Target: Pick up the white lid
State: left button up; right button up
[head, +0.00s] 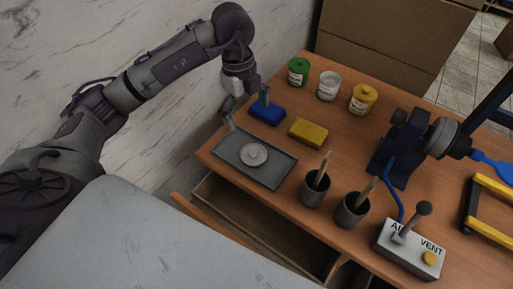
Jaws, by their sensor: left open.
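A round, pale lid (253,154) with a small raised centre lies flat on the dark grey tray (280,174) near the table's left edge. I take it as the white lid. My left gripper (246,107) is open, with nothing between its fingers. It hangs above the table's far left edge, beyond the tray's back edge and apart from the lid. One finger overlaps the tray's back left corner in the picture; the other is in front of a blue block (267,114). My right gripper is not in view.
A green jar (298,72), white jar (328,86) and yellow jar (363,99) stand at the back. A yellow block (308,133) lies nearby. Two dark cups (314,190) with sticks stand right of the tray. A lever box (409,249) is at front right. A drawer (250,215) is open below.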

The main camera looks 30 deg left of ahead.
pick_arm(q)
jog(key=p, duration=0.1)
send_over(253, 153)
jog(key=a, duration=0.1)
jog(key=f, duration=0.8)
jog(key=shift+w+a, duration=0.15)
jog(key=shift+w, duration=0.1)
jog(key=f+p, duration=0.1)
jog(key=f, duration=0.1)
jog(key=d+f+p, duration=0.1)
jog(key=f, duration=0.2)
jog(key=shift+f, duration=0.2)
jog(key=c, duration=0.9)
jog(key=shift+s, duration=0.1)
jog(key=c, duration=0.6)
jog(key=shift+s+f, duration=0.1)
jog(key=shift+c, duration=0.3)
